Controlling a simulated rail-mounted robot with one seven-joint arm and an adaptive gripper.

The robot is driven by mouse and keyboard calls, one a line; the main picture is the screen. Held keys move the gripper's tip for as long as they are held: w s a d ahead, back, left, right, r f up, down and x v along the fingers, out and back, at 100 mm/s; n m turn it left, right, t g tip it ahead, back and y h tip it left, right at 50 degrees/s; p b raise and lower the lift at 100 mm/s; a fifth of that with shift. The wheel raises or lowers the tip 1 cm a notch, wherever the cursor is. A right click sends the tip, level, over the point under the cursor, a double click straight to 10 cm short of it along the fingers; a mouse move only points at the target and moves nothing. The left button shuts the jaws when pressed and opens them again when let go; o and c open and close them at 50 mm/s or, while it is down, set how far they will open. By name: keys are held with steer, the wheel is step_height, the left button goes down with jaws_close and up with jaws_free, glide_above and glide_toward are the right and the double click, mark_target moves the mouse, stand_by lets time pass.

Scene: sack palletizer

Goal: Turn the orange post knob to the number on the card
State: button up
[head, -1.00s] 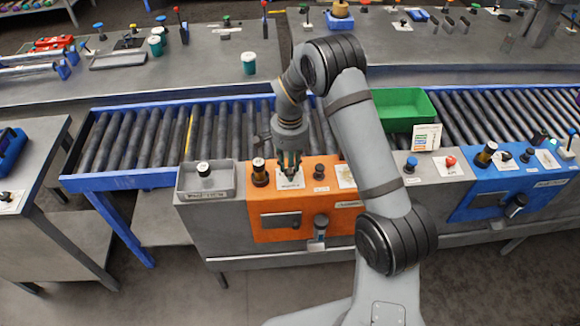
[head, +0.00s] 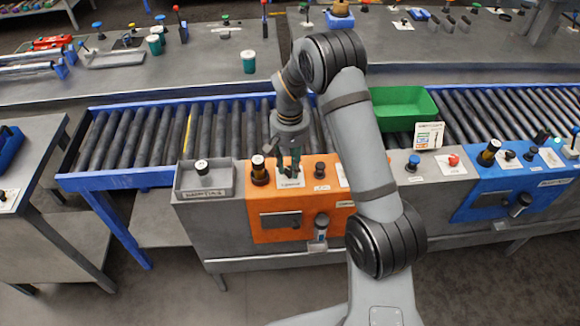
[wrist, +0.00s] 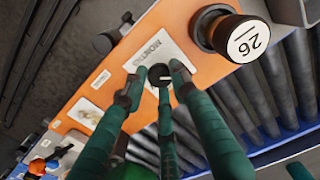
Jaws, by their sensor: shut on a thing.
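The orange post (head: 340,218) stands in front of the roller conveyor. In the wrist view, a small dark knob (wrist: 159,73) sits on a white plate (wrist: 157,52) on its orange top (wrist: 116,72). My gripper (wrist: 158,80) has its green fingers closed around this knob. In the head view my gripper (head: 289,174) is down at the post's top, and its fingers mostly hide the knob. A white card (head: 429,135) stands by the green bin, with print too small to read.
Another dark knob (head: 320,170) is to the right on the orange top. A grey tray (head: 204,182) lies left, a green bin (head: 404,104) behind, and a blue post (head: 495,190) right.

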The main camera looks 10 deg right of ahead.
mark_target(290, 169)
steer(key=shift+w+n, duration=0.1)
steer(key=shift+n, duration=0.6)
steer(key=o, duration=1.2)
steer(key=shift+c, duration=0.2)
step_height(290, 169, up, 12)
